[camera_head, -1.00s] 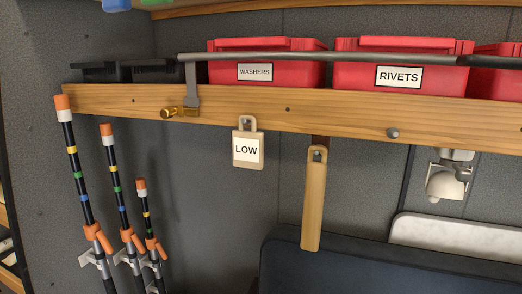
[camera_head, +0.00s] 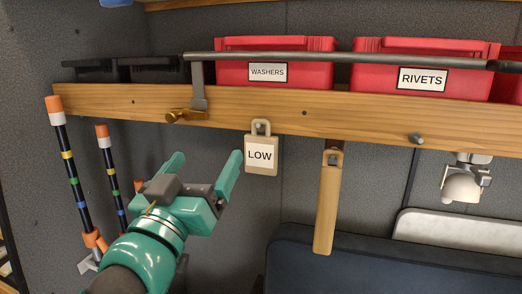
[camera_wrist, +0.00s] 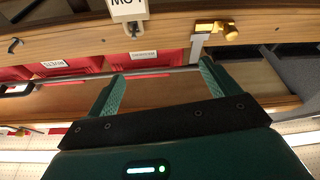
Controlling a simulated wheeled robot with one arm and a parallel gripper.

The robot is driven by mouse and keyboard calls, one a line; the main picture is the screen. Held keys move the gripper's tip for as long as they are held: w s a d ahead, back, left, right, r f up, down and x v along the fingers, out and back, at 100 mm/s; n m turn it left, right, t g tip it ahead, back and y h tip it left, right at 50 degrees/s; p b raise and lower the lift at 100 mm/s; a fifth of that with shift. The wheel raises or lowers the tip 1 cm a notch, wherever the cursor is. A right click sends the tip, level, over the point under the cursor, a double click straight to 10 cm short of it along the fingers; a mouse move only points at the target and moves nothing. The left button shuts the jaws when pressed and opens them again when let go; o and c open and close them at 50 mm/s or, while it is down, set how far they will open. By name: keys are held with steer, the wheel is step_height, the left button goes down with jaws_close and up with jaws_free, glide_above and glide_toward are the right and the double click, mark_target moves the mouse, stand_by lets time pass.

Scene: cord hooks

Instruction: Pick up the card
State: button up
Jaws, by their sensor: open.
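The card (camera_head: 261,156) is a small beige tag with a white label reading LOW. It hangs by its looped top from the front of the wooden rail (camera_head: 350,122). In the wrist view the card (camera_wrist: 128,8) appears upside down, cut off by the top edge. My green gripper (camera_head: 205,162) is open, with nothing seen between its fingers. It is just left of the card, and its right finger appears close to the card's left edge. I cannot tell whether they touch. In the wrist view both fingers of my gripper (camera_wrist: 162,70) reach toward the rail.
A wooden paddle-like piece (camera_head: 327,205) hangs right of the card. A brass fitting (camera_head: 186,116) and a grey bar (camera_head: 330,58) are on the rail. Red bins (camera_head: 420,60) stand behind it. Banded poles (camera_head: 70,170) stand at left. A dark padded panel (camera_head: 390,265) is below right.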

mark_target(260, 150)
steer(key=s+d+f+m+g, duration=0.2)
steer(key=s+d+f+g, duration=0.1)
steer(key=d+g, duration=0.1)
steer(key=p+x, duration=0.1)
steer(key=x, duration=0.3)
steer(key=p+x, duration=0.2)
steer(key=x, duration=0.2)
steer(key=p+x, duration=0.2)
steer(key=x, duration=0.1)
steer(key=shift+w+a, duration=0.2)
steer(key=shift+w, duration=0.3)
steer(key=shift+w+d+r+p, duration=0.25)
steer(key=shift+w+r+p, duration=0.05)
steer(key=shift+w+p, duration=0.3)
steer(key=p+x, duration=0.1)
steer(key=x, duration=0.2)
steer(key=shift+p, duration=0.4)
steer(key=shift+w+d, duration=0.15)
steer(key=shift+w, duration=0.35)
steer(key=c, duration=1.1)
steer(key=shift+o, duration=0.2)
steer(key=shift+r, duration=0.1)
